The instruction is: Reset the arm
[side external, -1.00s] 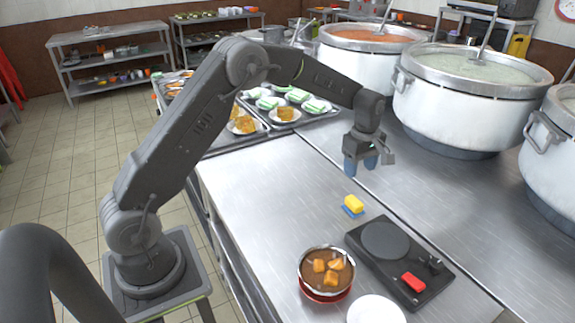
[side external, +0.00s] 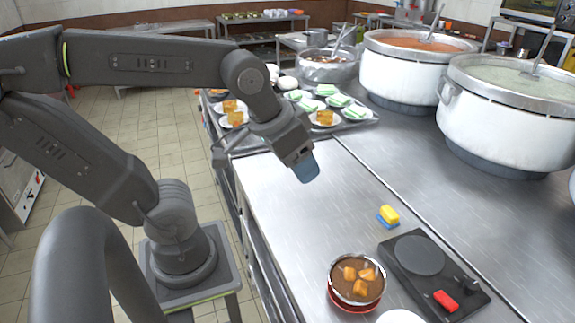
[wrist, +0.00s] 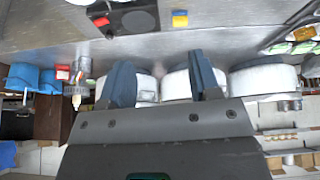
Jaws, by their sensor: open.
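My gripper (side external: 305,168) hangs above the near part of the steel counter (side external: 290,220), in front of the food trays. In the wrist view my gripper (wrist: 160,85) shows two blue-grey fingers spread apart with nothing between them. It is open and touches nothing that I can see. My arm is folded back, with its elbow at the upper left of the side view.
A pot of stew (side external: 357,280), a black hot plate (side external: 420,256) and a yellow-and-blue sponge (side external: 389,215) sit on the counter. Large stockpots (side external: 505,108) line the back right. Trays with plates (side external: 345,125) lie behind my gripper. The counter's middle is clear.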

